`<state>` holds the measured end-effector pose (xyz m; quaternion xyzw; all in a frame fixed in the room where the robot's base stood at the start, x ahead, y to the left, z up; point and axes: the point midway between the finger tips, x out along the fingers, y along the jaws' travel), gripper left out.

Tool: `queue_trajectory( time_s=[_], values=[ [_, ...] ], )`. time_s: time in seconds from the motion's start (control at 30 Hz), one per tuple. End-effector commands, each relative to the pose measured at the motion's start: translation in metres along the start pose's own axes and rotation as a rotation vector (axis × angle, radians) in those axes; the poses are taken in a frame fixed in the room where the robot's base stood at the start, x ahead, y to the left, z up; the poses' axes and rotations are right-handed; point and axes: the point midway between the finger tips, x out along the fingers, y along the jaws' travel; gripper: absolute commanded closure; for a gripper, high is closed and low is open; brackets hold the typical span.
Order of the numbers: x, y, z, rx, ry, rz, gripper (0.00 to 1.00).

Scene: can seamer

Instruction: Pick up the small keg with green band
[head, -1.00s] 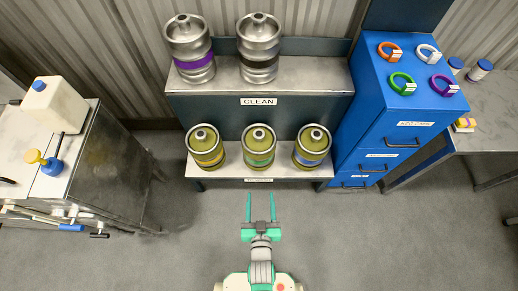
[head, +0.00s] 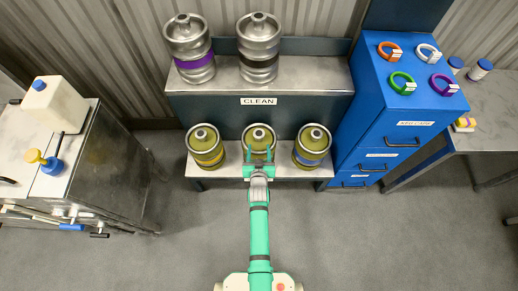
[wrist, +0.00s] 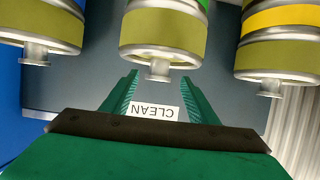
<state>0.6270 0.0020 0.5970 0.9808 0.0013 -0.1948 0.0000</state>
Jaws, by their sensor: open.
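The small keg with green band (head: 259,132) stands upright in the middle of the lower shelf. It has an olive-yellow body and a silver top. In the head view my gripper hides its band. My gripper (head: 259,150) is open, with its two green fingers in front of the keg, one towards each side. In the wrist view, which is upside down, the keg (wrist: 163,35) is centred beyond the fingertips of my gripper (wrist: 160,82), and a bit of green band shows at the top edge. The jaws look empty; I cannot tell whether they touch the keg.
A yellow-banded keg (head: 205,146) stands to the left and a blue-banded keg (head: 311,146) to the right. Above, the CLEAN shelf (head: 310,82) holds a purple-banded keg (head: 190,45) and a black-banded keg (head: 258,45). A blue cabinet (head: 375,130) stands close on the right.

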Motion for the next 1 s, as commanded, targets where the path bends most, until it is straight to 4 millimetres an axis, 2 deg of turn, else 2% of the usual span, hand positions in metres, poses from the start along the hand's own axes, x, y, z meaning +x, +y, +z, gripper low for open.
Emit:
queue_trajectory(
  time_s=[0.1,0.37,0.63,0.8,1.0],
  values=[
    [0.013,0.0,0.0,-0.001,-0.001,0.0,0.46],
    [0.029,0.0,0.0,-0.001,0.0,0.0,0.46],
    [0.063,0.001,0.002,0.001,0.0,0.001,0.46],
    [0.071,0.001,0.002,0.0,0.0,0.001,0.46],
    [0.071,0.001,0.002,0.0,0.0,0.001,0.46]
  ],
)
